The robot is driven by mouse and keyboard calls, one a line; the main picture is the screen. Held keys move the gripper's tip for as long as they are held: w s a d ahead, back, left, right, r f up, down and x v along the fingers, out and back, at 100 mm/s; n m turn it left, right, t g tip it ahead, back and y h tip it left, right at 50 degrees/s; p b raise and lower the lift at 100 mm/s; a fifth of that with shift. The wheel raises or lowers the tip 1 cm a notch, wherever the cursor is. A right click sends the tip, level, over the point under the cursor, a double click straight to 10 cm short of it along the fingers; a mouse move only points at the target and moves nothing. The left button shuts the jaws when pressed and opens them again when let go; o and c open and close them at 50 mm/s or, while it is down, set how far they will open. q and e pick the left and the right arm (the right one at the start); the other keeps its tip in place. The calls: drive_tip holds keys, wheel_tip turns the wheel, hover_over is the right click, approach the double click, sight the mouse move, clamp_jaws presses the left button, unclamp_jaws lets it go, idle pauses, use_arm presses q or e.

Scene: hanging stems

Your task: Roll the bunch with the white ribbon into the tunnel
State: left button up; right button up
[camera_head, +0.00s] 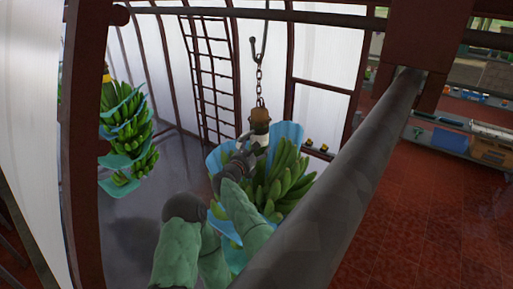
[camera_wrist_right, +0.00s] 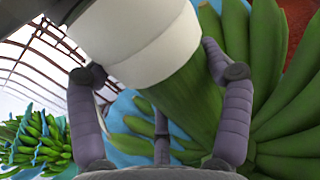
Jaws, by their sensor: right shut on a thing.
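The bunch with the white ribbon (camera_head: 285,178) hangs upright from a hook and chain, with green bananas and blue sheets between its hands. Its white ribbon (camera_wrist_right: 150,45) wraps the stem, large in the right wrist view. My right gripper (camera_head: 246,148) is shut on the stem at the ribbon, just above the bananas. In the right wrist view its fingers (camera_wrist_right: 152,85) stand on both sides of the stem. The tunnel (camera_head: 180,70) has red-brown arched ribs and pale translucent walls, behind and left of the bunch. My left gripper is not in view.
Another bunch (camera_head: 127,122) with a yellow band hangs inside the tunnel at the left; green bananas also show in the right wrist view (camera_wrist_right: 38,140). A dark ladder (camera_head: 212,85) stands by the back wall. Benches with crates (camera_head: 470,135) are at the right, beyond open red floor.

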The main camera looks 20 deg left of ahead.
drive_tip(key=o, duration=1.3)
drive_tip(key=shift+r, duration=0.1)
drive_tip(key=o, duration=0.3)
drive_tip(key=shift+a, duration=0.15)
drive_tip(key=shift+o, duration=0.2)
drive_tip(key=shift+w, duration=0.1)
drive_tip(key=shift+s+a, duration=0.15)
drive_tip(key=shift+s, duration=1.1)
drive_tip(key=shift+s+a, duration=0.2)
drive_tip(key=shift+s, duration=1.1)
drive_tip(key=shift+s+a, duration=0.15)
drive_tip(key=shift+s, duration=1.1)
